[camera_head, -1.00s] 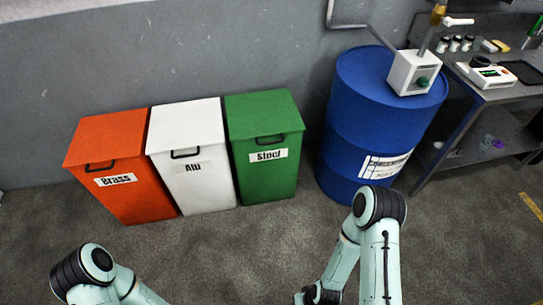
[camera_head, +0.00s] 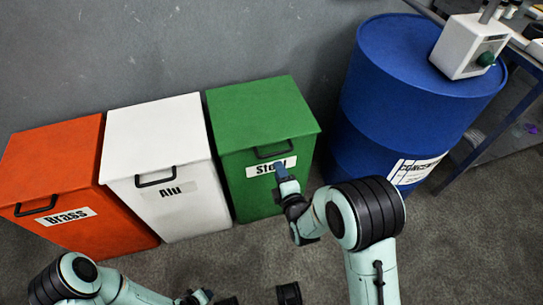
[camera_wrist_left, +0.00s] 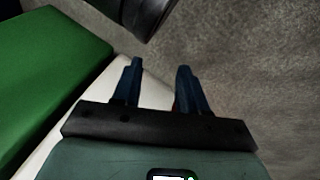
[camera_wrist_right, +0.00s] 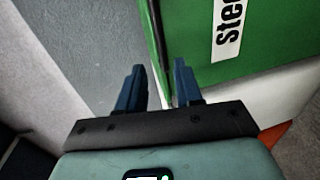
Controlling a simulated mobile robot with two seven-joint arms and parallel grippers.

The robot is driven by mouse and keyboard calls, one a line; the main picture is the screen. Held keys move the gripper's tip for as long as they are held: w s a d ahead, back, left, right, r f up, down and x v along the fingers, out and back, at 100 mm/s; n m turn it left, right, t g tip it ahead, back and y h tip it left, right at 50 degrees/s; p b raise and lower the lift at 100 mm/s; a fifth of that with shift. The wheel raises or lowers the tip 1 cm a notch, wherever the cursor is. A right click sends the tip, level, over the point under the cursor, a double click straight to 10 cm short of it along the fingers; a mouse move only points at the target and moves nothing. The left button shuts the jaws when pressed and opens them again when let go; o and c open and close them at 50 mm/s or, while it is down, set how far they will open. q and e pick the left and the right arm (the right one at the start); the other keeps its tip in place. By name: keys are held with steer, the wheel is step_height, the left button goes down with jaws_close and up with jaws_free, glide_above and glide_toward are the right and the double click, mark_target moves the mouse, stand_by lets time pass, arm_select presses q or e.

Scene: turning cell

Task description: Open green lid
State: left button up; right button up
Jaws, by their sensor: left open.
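The green bin (camera_head: 250,195) is labelled "Steel" and its green lid (camera_head: 258,112) lies shut. A black handle (camera_head: 271,154) sits on the lid's front edge. My right gripper (camera_head: 281,170) is in front of the label, just below the handle, and seems apart from it. Its two blue fingers show spread and empty in the right wrist view (camera_wrist_right: 158,82), with the green bin beyond them. My left gripper (camera_head: 206,296) is low at the bottom edge, in front of the white bin. In the left wrist view (camera_wrist_left: 160,80) its fingers are open and empty.
A white "Alu" bin (camera_head: 160,140) and an orange "Brass" bin (camera_head: 50,160) stand to the left, both shut. A blue drum (camera_head: 405,90) stands close on the right with a white device (camera_head: 465,45) on top. A grey wall is behind.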

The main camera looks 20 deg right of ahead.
mark_target(271, 154)
steer(key=b+x, duration=0.2)
steer(key=x, duration=0.7)
steer(key=shift+w+f, duration=0.1)
steer(key=shift+w, duration=0.05)
arm_select(q)
steer(key=s+f+g, duration=0.1)
steer(key=s+f, duration=0.3)
steer(key=s, duration=0.1)
steer(key=shift+a+f+g, duration=0.3)
steer(key=shift+a+g, duration=0.05)
steer(key=shift+g, duration=0.05)
arm_select(e)
jaws_close()
